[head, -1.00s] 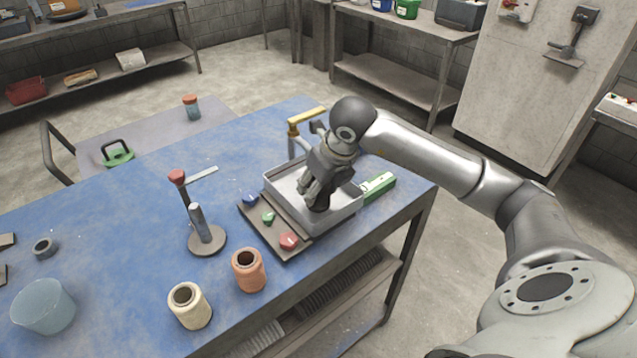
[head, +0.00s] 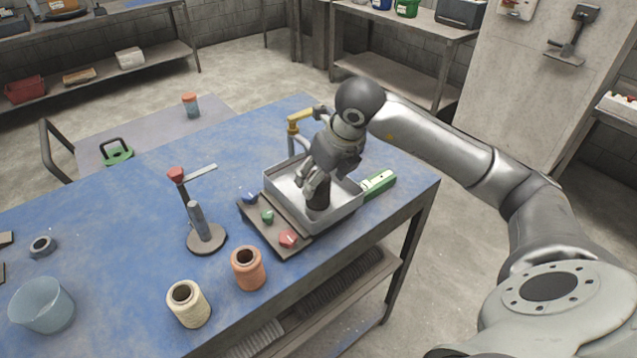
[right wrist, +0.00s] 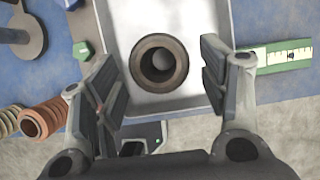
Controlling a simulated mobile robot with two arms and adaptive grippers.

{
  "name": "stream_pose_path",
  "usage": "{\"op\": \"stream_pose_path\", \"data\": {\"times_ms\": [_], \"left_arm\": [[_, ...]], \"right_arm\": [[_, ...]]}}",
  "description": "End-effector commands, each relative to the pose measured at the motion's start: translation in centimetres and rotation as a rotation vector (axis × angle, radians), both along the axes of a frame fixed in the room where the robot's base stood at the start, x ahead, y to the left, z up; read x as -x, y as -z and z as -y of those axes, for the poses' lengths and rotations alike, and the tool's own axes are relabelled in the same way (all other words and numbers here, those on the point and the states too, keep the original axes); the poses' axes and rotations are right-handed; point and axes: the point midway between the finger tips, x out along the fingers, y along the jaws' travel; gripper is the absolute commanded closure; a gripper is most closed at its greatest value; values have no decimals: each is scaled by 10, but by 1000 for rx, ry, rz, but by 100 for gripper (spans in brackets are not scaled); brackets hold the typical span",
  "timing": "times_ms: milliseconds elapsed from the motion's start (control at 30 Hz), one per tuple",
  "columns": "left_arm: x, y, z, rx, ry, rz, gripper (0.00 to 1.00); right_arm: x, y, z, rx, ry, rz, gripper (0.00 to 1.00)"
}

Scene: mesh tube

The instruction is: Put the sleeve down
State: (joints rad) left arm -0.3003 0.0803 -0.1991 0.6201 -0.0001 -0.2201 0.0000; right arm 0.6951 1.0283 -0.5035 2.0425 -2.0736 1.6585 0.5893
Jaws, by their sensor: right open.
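The sleeve is a dark, short hollow cylinder (head: 318,197) standing upright in the pale metal tray (head: 345,211). In the right wrist view I look down on the sleeve's open round top (right wrist: 159,82), and it stands on the floor of the tray (right wrist: 200,20). My right gripper (head: 312,178) is open just above the sleeve. In the wrist view its fingers stand to either side with gaps to the sleeve. My left gripper is not in view.
A board with blue, green and red knobs (head: 288,238) lies against the tray's left side. An orange spool (head: 247,270) and a post stand (head: 206,239) are to the left.

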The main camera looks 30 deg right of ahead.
Motion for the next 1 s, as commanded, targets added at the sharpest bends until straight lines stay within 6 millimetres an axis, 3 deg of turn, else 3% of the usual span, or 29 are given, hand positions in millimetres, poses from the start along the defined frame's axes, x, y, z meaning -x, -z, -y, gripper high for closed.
{"op": "stream_pose_path", "data": {"times_ms": [200,400,1000], "left_arm": [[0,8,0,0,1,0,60],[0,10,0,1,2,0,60],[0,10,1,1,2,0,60]], "right_arm": [[18,-46,2,1,1,7,33],[29,-73,3,0,1,3,33],[33,-81,3,0,1,-1,33]]}}
